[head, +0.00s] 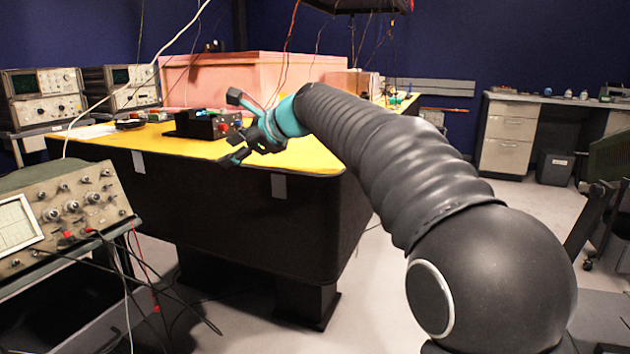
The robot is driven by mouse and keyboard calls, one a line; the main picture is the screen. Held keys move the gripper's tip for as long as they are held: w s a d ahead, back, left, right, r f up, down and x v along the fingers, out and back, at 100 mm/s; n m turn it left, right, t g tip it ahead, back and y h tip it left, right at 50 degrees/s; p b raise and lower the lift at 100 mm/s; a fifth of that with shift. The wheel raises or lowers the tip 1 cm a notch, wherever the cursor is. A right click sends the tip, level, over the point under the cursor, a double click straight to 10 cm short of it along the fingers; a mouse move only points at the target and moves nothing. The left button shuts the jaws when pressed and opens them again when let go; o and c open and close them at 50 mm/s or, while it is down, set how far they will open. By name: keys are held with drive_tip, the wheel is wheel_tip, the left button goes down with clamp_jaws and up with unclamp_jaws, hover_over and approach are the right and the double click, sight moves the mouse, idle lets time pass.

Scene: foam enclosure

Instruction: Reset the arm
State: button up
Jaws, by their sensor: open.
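My arm reaches from the lower right up toward the middle of the head view, sheathed in a ribbed black sleeve with a teal band near the wrist. My gripper (236,128) is open, its dark fingers spread and pointing left. It is in front of the near edge of the yellow table top (296,157). I see nothing between the fingers. A small black box with red knobs and a lit blue display (195,124) shows just behind the fingers; I cannot tell how far apart they are.
A pink foam block (230,75) stands on the table. Oscilloscopes (62,215) with dangling cables stand at the left. A cabinet bench (508,137) and a dark bin (555,166) are at the back right. Wires hang above the table.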

drive_tip(key=s+d+f+n+g+h, duration=0.1)
drive_tip(key=s+d+f+n+h, duration=0.1)
drive_tip(key=s+d+f+n, duration=0.4)
drive_tip(key=s+d+f+n+g+h, duration=0.1)
drive_tip(key=d+f+n+h, duration=0.2)
drive_tip(key=f, duration=0.5)
drive_tip(key=s+d+f+n+h, duration=0.3)
drive_tip(key=s+d+f, duration=0.2)
drive_tip(key=s+d, duration=0.7)
drive_tip(key=s+d+f+n+t+h, duration=0.1)
drive_tip(key=s+d+f+n+h, duration=0.2)
drive_tip(key=s+d+f, duration=0.3)
drive_tip(key=shift+s+d+f+n, duration=0.15)
drive_tip(key=shift+s+d+n, duration=0.15)
drive_tip(key=shift+s+d, duration=1.8)
drive_tip(key=shift+s+d+f+n, duration=0.25)
drive_tip(key=shift+s+d, duration=0.55)
drive_tip(key=shift+s, duration=2.55)
drive_tip(key=shift+r, duration=0.1)
